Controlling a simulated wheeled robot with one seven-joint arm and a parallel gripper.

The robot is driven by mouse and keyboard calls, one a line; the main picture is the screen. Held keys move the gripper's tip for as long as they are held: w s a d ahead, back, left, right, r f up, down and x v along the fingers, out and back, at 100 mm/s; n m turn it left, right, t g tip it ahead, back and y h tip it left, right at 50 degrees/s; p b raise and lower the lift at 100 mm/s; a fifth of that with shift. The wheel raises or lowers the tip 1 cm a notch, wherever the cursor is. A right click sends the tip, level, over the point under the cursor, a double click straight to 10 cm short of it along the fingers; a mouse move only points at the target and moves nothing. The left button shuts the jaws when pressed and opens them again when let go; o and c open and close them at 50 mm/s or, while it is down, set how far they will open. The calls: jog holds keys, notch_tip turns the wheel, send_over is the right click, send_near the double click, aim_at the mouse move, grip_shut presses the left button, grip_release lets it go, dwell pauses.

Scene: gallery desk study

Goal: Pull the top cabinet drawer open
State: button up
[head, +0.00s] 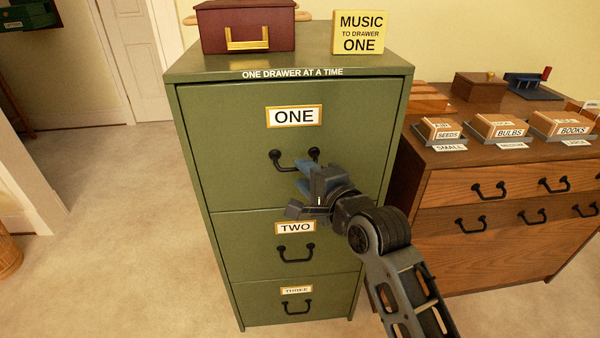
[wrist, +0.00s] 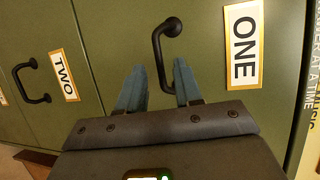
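The green cabinet (head: 190,140) has its top drawer (head: 235,130), labelled ONE, which looks shut and flush with the front. Its black handle (head: 275,160) is a curved bar below the label. My gripper (head: 306,176) is in front of this handle and hides part of it in the head view. In the wrist view my gripper (wrist: 160,80) is open, with its two blue fingers apart. The top drawer's handle (wrist: 157,45) has its near end between the fingers in the picture. I cannot tell whether the fingers touch it.
Drawers TWO (head: 240,245) and THREE (head: 255,300) are below, both shut. A dark red box (head: 245,30) and a yellow sign (head: 359,33) stand on the cabinet. A wooden dresser (head: 450,215) with small boxes is at the right.

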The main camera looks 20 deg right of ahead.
jog(key=shift+w+a+f, duration=0.1)
jog(key=shift+w+f, duration=0.1)
jog(key=shift+w, duration=1.05)
jog(key=shift+c, duration=0.4)
grip_shut()
